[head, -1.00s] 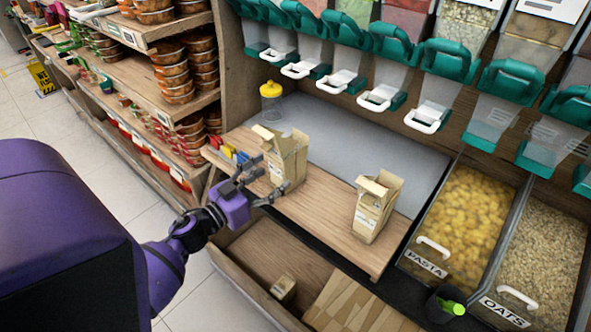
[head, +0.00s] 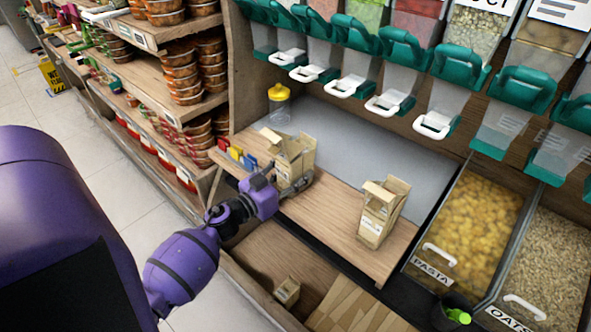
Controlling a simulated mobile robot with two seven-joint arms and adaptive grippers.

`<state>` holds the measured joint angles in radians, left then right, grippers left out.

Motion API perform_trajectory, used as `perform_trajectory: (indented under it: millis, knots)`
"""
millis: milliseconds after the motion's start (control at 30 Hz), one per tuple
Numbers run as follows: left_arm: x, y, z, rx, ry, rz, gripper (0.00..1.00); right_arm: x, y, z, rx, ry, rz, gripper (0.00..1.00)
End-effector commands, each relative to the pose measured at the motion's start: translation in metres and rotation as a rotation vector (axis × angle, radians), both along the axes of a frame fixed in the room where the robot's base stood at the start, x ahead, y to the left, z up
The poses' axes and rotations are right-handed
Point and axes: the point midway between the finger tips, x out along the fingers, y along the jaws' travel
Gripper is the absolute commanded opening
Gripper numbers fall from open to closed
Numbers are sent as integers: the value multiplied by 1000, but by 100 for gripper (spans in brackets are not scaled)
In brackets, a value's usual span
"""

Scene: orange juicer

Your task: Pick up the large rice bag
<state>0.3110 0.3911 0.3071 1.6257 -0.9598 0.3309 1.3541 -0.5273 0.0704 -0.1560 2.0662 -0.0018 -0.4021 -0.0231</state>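Two brown paper bags with open tops stand on the wooden counter. The left bag (head: 296,150) is upright beside my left gripper (head: 287,178). The right bag (head: 381,212) stands apart, upright, with a pale label on its front. A smaller paper bag (head: 286,292) sits on the lower shelf. I cannot read which one is the rice bag. My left gripper is at the lower part of the left bag, its fingers around or against it. The fingers are partly hidden, so I cannot tell whether they grip. My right gripper is not in view.
The wooden counter (head: 328,213) is clear between the two bags. A yellow-topped jar (head: 279,106) and small coloured items (head: 240,157) are behind and left of the left bag. Dispensers with white handles hang above. Pasta (head: 472,225) and oats (head: 545,250) bins are at right.

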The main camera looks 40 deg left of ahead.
Motion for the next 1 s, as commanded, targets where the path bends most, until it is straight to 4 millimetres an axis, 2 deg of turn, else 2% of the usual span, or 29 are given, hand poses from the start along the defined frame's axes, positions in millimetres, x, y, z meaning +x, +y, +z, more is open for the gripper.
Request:
perform_trajectory:
  millis: [33, 233, 300, 533, 667, 833, 1000]
  knots:
    - [0, 0, 0, 0, 0, 0, 35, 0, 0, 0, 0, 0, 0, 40]
    - [0, 0, 0, 1, 0, 0, 9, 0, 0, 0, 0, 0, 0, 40]
    - [0, 0, 1, 1, -2, -1, 4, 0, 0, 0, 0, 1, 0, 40]
    - [0, 0, 2, 2, -2, -1, 4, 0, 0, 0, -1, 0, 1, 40]
    - [0, 0, 10, 3, -3, -1, 4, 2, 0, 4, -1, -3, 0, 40]
    - [1, 0, 37, 6, -6, -4, 4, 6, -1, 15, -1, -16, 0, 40]
    - [-30, -8, 73, 5, -5, -5, 4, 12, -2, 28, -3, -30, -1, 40]
